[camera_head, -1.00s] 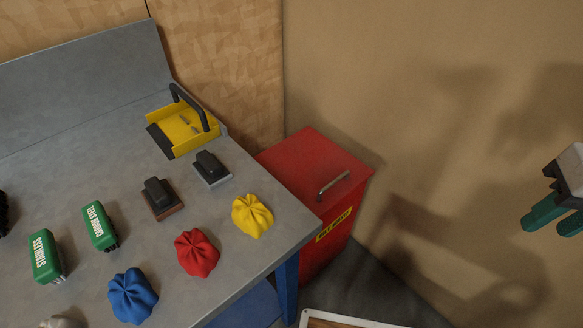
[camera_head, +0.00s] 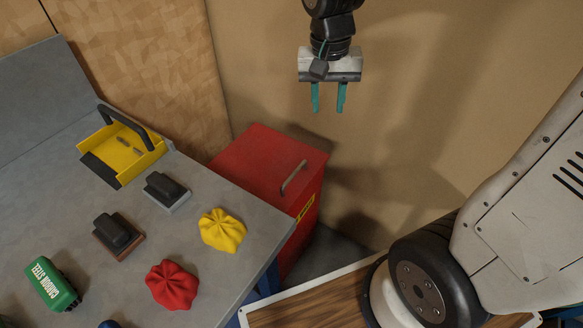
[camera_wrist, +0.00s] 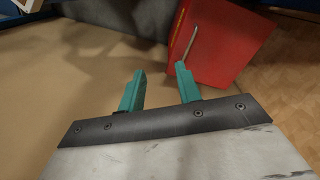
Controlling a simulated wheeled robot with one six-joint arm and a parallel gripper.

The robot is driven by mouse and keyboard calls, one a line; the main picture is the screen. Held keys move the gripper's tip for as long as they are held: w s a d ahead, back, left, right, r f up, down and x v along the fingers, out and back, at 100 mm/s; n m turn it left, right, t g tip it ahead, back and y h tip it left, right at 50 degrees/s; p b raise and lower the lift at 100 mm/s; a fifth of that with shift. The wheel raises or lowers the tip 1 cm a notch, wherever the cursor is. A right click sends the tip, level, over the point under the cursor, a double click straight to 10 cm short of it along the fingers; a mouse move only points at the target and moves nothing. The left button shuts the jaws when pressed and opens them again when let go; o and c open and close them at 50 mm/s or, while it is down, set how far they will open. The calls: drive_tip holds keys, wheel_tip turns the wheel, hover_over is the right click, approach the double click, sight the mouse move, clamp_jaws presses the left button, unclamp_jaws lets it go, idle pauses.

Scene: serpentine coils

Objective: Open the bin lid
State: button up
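The red bin (camera_head: 262,165) stands on the floor beside the workbench, with its flat lid shut. A metal bar handle (camera_head: 293,177) lies along the lid near its right edge. A yellow label (camera_head: 306,207) is on the bin's side. My gripper (camera_head: 328,108) hangs above and behind the bin with its two teal fingers apart and nothing between them. In the wrist view the bin (camera_wrist: 225,42) is at the upper right, and its handle (camera_wrist: 191,42) is beyond the right finger. The open fingers (camera_wrist: 160,82) look apart from the handle.
The grey workbench (camera_head: 210,265) left of the bin bears a yellow dustpan-like tray (camera_head: 125,150), dark-handled blocks (camera_head: 165,190), a green brush (camera_head: 50,286), and yellow (camera_head: 222,231) and red (camera_head: 172,285) crumpled cloths. A tan wall (camera_head: 400,120) stands close behind.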

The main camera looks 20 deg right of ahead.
drive_tip(key=w+a+f+m, duration=0.1)
drive_tip(key=w+f+m, duration=0.1)
drive_tip(key=w+f, duration=0.4)
drive_tip(key=m+g, duration=0.2)
drive_tip(key=m, duration=0.2)
approach(294, 172)
drive_tip(key=shift+h, duration=0.3)
drive_tip(key=x, duration=0.7)
drive_tip(key=shift+s+a, duration=0.1)
drive_tip(key=shift+a, duration=0.25)
drive_tip(key=shift+s+f, duration=0.1)
drive_tip(key=shift+f, duration=0.45)
clamp_jaws()
